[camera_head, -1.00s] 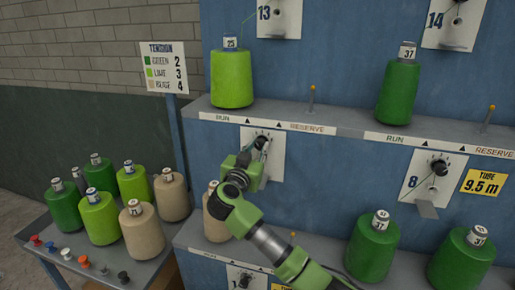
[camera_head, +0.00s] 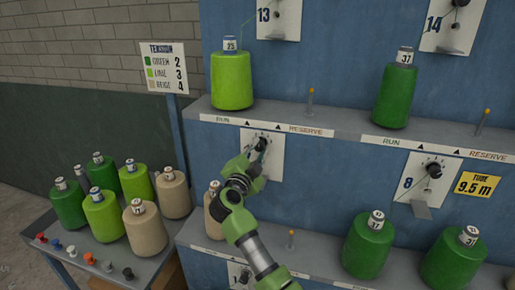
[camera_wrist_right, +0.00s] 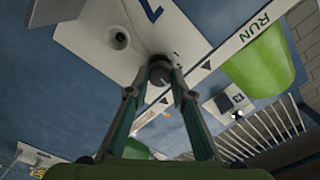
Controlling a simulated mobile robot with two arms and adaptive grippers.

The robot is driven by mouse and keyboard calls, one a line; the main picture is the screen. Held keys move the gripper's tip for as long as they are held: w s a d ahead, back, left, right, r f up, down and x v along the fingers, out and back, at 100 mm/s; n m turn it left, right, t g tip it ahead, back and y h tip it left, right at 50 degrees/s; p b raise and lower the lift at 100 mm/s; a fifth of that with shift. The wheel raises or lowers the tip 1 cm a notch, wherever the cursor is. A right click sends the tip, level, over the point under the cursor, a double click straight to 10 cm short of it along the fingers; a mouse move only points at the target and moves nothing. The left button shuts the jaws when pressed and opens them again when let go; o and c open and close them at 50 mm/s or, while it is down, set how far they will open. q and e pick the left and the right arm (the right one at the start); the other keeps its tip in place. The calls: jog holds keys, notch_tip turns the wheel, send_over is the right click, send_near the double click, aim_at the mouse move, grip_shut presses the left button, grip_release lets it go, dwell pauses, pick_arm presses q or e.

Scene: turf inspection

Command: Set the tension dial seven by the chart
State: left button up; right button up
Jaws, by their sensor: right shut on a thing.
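The tension chart (camera_head: 163,68) on a post reads green 2, lime 3, beige 4. Dial seven is a dark knob (camera_head: 261,144) on a white plate (camera_head: 276,165). In the right wrist view the knob (camera_wrist_right: 159,72) sits between the fingertips, and a 7 shows on its plate (camera_wrist_right: 108,22). My right gripper (camera_head: 256,154) is shut on the knob. The gripper hides much of the plate and its number in the head view, and I cannot read the setting. A beige cone (camera_head: 213,212) stands below, partly behind my arm. My left gripper is not in view.
A lime cone (camera_head: 231,80) stands on the shelf above the plate. Dial eight (camera_head: 433,171) is to the right, with green cones (camera_head: 368,245) below it. A side table (camera_head: 158,262) at left holds several green, lime and beige cones and small coloured pegs.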

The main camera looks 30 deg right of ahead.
jog(key=m, duration=0.2)
jog(key=shift+f+m, duration=0.1)
jog(key=shift+m, duration=2.3)
jog(key=o, duration=1.1)
